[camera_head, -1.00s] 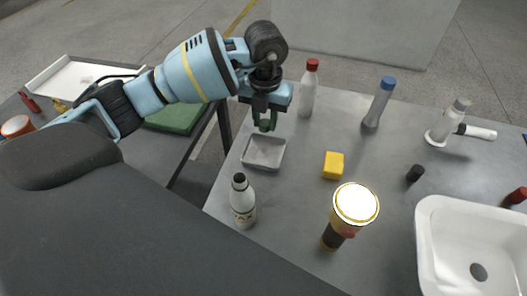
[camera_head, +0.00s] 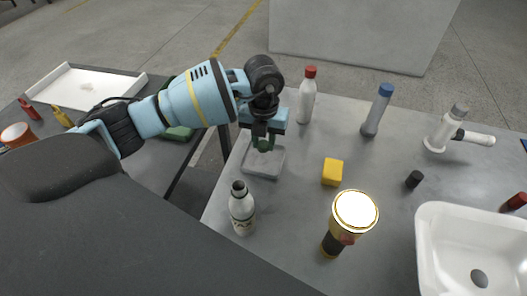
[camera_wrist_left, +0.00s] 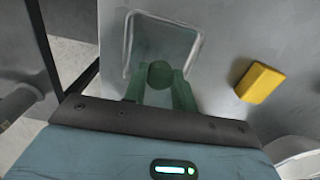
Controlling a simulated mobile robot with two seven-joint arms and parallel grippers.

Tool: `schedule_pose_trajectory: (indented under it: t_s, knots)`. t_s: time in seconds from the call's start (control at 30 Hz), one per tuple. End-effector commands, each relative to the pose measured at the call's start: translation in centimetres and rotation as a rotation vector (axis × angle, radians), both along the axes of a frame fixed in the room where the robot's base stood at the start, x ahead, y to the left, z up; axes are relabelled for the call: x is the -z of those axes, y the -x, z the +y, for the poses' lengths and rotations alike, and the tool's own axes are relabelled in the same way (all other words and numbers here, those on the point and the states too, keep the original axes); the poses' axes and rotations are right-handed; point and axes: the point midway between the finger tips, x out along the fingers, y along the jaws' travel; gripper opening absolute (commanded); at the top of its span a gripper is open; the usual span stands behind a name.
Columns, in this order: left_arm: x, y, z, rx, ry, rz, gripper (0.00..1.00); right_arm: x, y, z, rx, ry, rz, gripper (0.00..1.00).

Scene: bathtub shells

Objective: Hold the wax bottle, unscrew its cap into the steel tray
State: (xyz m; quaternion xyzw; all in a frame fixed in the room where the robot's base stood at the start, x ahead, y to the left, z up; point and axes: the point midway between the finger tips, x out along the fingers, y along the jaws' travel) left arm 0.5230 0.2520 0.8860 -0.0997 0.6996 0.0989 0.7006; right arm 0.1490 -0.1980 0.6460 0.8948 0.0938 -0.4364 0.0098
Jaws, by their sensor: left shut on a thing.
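The white wax bottle (camera_head: 242,208) stands upright on the grey table, in the head view, with a dark band at its neck. No gripper touches it. The shallow steel tray (camera_head: 262,172) lies beyond it; its rim also shows in the left wrist view (camera_wrist_left: 128,45). My left gripper (camera_head: 263,143) points down over the tray. Its green fingers (camera_wrist_left: 158,85) are shut on a small round dark thing (camera_wrist_left: 158,73), which looks like the cap. How far above the tray floor it is, I cannot tell. My right gripper is not in view.
A yellow block (camera_head: 332,172) and a black-and-gold lamp-like thing (camera_head: 338,236) stand right of the tray. A red-capped bottle (camera_head: 307,98) and a blue-capped bottle (camera_head: 377,112) stand behind. A white basin (camera_head: 440,250) fills the right front.

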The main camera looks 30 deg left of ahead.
Motion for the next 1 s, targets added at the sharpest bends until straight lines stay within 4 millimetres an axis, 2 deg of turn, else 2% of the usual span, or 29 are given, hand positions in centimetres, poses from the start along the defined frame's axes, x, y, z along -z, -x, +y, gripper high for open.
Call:
schedule_pose_trajectory:
  t_s: [0.3, 0.77, 0.8, 0.93, 1.0]
  knots:
    - [4.5, 0.1, 0.0, 0.0, -0.001, 0.006, 0.0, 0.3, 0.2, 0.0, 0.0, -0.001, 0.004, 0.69]
    - [5.2, 0.1, 0.0, 0.001, 0.0, 0.002, 0.0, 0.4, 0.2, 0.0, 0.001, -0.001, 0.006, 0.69]
    - [5.1, 0.1, 0.0, 0.001, 0.0, 0.002, 0.32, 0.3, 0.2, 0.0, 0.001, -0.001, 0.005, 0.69]
    - [5.1, 0.1, 0.0, 0.001, 0.0, 0.002, 0.49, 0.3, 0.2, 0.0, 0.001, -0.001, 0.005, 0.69]
    - [5.1, 0.1, 0.0, 0.001, 0.0, 0.002, 0.49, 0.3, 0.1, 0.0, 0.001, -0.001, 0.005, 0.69]
